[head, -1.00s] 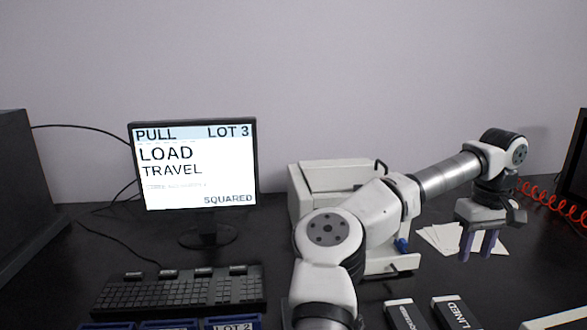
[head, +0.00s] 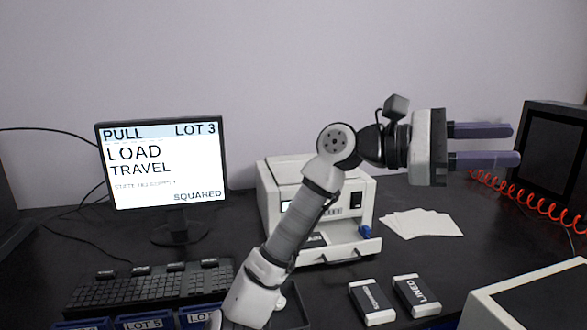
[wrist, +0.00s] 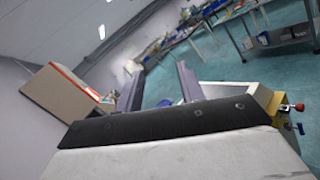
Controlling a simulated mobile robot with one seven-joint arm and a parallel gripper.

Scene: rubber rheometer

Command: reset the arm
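My gripper (head: 487,146) is raised above the bench in the head view and points to the right. Its two purple-blue fingers are spread apart with nothing between them. The arm rises from the bottom of the picture, bends at a high joint and passes in front of the white machine. In the wrist view the gripper (wrist: 158,85) also shows its two fingers apart and empty, with floor and far benches beyond.
A white machine (head: 268,192) stands behind my arm. A monitor (head: 165,165) reads PULL, LOT 3. A keyboard (head: 140,290), white sheets (head: 425,223), a block marked LINED (head: 416,293) and a second block (head: 371,301) lie on the dark bench. A red coiled cable (head: 520,200) hangs at right.

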